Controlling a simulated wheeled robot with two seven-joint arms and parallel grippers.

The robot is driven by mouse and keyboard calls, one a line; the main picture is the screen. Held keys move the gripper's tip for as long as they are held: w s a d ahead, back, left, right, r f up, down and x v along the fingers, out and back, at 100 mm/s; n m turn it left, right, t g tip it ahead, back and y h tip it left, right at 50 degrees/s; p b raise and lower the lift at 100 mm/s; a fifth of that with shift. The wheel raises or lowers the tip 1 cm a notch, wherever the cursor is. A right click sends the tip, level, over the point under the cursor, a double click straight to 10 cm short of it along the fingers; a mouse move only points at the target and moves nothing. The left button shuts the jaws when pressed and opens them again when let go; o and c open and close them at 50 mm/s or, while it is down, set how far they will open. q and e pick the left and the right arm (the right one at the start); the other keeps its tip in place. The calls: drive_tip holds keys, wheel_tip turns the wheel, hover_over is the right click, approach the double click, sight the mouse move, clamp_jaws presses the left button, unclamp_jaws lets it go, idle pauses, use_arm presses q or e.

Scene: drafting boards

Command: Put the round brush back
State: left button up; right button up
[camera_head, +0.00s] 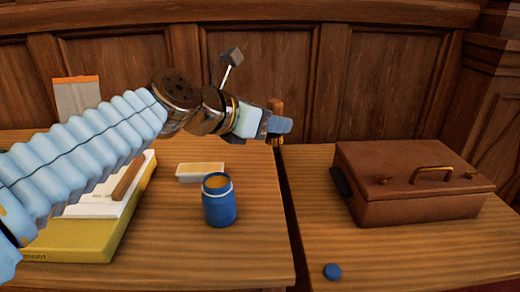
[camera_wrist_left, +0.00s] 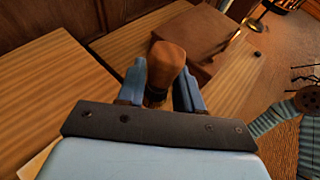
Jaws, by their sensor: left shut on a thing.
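My left gripper (camera_head: 277,124) is shut on the round brush (camera_head: 276,105), which has a brown wooden knob-like handle and a brass-coloured part showing below the fingers. The brush is about upright, in the air near the gap between the two boards. In the left wrist view the brown handle (camera_wrist_left: 167,65) stands between the two blue fingers (camera_wrist_left: 159,88); its lower end is hidden. A blue jar (camera_head: 219,207) with a pale rim and an open top stands on the left board, below and left of the gripper. My right gripper is not visible.
A brown case (camera_head: 415,205) with a brass handle sits on the right board. A small blue disc (camera_head: 332,271) lies near its front. A pale block (camera_head: 200,171) lies behind the jar. A yellow box (camera_head: 80,247) is at left. A dark gap (camera_head: 291,215) separates the boards.

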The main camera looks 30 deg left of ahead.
use_arm(q)
drive_tip(key=w+a+f, duration=0.2)
drive_tip(key=a, duration=0.1)
drive_tip(key=w+a+f+b, duration=0.1)
drive_tip(key=w+a+f, duration=0.2)
drive_tip(key=w+a+f+b, duration=0.1)
drive_tip(key=w+a+f, duration=0.1)
drive_tip(key=f, duration=0.1)
drive_tip(key=shift+w+a+f, duration=0.2)
drive_tip(key=shift+w+a, duration=0.05)
drive_tip(key=shift+a, duration=0.15)
drive_tip(key=shift+w+a+f+b, duration=0.1)
drive_tip(key=shift+a+f+b, duration=0.05)
drive_tip(key=shift+f+b, duration=0.15)
drive_tip(key=f, duration=0.1)
drive_tip(key=b, duration=0.1)
drive_tip(key=f, duration=0.1)
drive_tip(key=shift+w+a+f, duration=0.2)
drive_tip(key=shift+a+f, duration=0.05)
drive_tip(key=shift+f, duration=0.45)
drive_tip(key=shift+f+b, duration=0.1)
drive_tip(key=shift+b, duration=0.2)
drive_tip(key=shift+f, duration=0.15)
drive_tip(key=o, duration=1)
drive_tip(key=shift+o, duration=0.2)
